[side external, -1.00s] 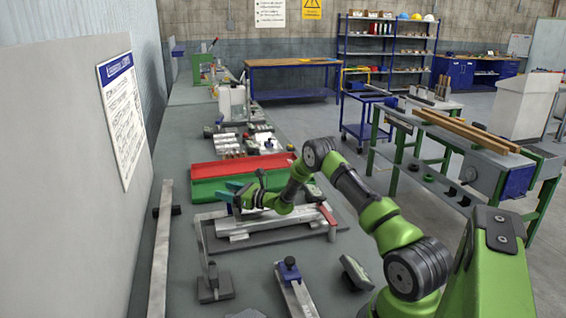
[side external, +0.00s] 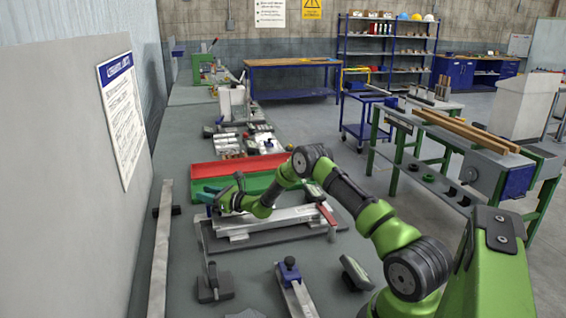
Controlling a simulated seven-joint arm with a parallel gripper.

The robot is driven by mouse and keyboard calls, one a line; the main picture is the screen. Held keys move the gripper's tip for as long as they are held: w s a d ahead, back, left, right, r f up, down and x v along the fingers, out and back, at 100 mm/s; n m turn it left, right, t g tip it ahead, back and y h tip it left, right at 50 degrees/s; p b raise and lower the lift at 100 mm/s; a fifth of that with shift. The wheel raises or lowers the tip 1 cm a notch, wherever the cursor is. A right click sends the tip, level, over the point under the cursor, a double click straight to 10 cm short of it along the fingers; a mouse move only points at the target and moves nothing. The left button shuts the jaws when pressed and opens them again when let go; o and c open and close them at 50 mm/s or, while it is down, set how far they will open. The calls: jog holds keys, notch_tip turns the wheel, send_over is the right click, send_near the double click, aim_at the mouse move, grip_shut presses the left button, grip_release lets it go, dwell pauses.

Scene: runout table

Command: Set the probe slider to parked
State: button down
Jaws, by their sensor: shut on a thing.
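A silver rail fixture (side external: 275,222) lies on a dark base plate on the grey table. My gripper (side external: 211,204) is at the rail's left end, low over it, and is shut. The part between its fingers is too small and too covered to make out; from its place at the rail I take it to be the probe slider. No parked mark can be read from this view.
A red-handled lever (side external: 328,214) stands at the fixture's right end. Red and green trays (side external: 240,170) lie just behind. A long bar (side external: 161,250) lies left.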

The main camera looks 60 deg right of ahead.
jog(key=shift+w+a, duration=1.3)
jog(key=c, duration=0.8)
grip_release()
jog(key=shift+s, duration=0.15)
jog(key=shift+s+d, duration=0.1)
jog(key=shift+s, duration=0.15)
jog(key=s, duration=0.5)
jog(key=s+d, duration=0.1)
jog(key=s, duration=1)
jog(key=shift+d, duration=0.35)
